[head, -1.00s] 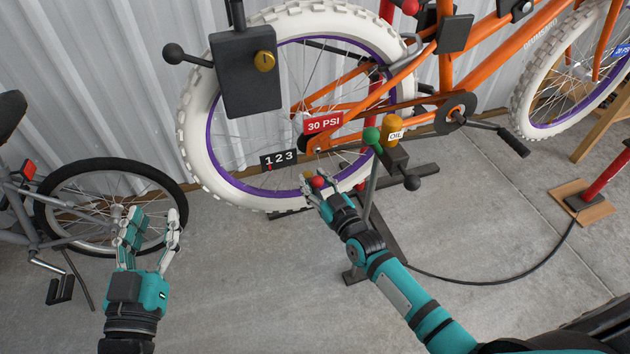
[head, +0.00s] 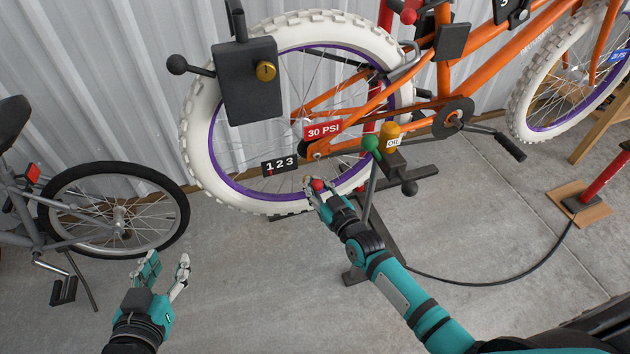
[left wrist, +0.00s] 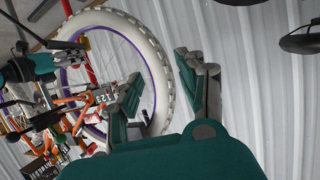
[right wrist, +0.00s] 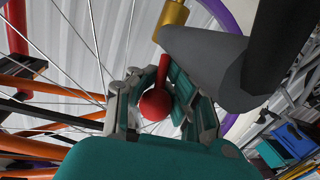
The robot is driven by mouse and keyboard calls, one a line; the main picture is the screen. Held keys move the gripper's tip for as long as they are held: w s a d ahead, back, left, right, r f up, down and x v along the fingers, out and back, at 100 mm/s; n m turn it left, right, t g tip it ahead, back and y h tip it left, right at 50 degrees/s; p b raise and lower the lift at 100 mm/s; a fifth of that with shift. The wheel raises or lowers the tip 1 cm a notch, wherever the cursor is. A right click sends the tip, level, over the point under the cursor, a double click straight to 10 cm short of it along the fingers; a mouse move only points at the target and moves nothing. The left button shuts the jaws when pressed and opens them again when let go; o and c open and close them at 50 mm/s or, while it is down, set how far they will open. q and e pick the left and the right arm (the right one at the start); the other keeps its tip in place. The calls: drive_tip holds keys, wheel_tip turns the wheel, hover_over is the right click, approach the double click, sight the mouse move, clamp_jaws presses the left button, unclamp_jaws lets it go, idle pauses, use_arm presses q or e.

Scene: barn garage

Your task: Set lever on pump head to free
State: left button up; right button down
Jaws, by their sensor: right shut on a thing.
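A red ball-ended lever (right wrist: 156,105) shows in the right wrist view, its red shaft leading up toward a brass cylinder (right wrist: 172,14). The red ball also shows in the head view (head: 317,184), low at the white rear tyre of the orange bike. My right gripper (right wrist: 160,90) is shut on the lever, with its fingers on both sides of the ball. In the head view my right gripper (head: 314,192) partly hides the lever and whatever it joins. My left gripper (head: 167,264) is open and empty above the floor at the left.
The orange bike (head: 470,60) stands against the corrugated wall. A dark box (head: 248,95) with a brass knob, a 1 2 3 plate (head: 280,163) and a red 30 PSI tag (head: 322,131) are near its rear wheel. A grey bike (head: 110,205) stands left. A black hose (head: 500,281) crosses the floor.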

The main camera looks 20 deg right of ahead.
drive_tip(key=shift+p, duration=0.45)
drive_tip(key=c, duration=1)
unclamp_jaws()
use_arm(q)
drive_tip(key=s+a+f+g+y, duration=0.1)
drive_tip(key=s+f+g, duration=0.2)
drive_tip(key=s+f, duration=0.1)
drive_tip(key=shift+a+f+g, duration=0.4)
drive_tip(key=shift+f, duration=0.05)
use_arm(e)
drive_tip(key=v, duration=1.2)
drive_tip(key=shift+r, duration=0.2)
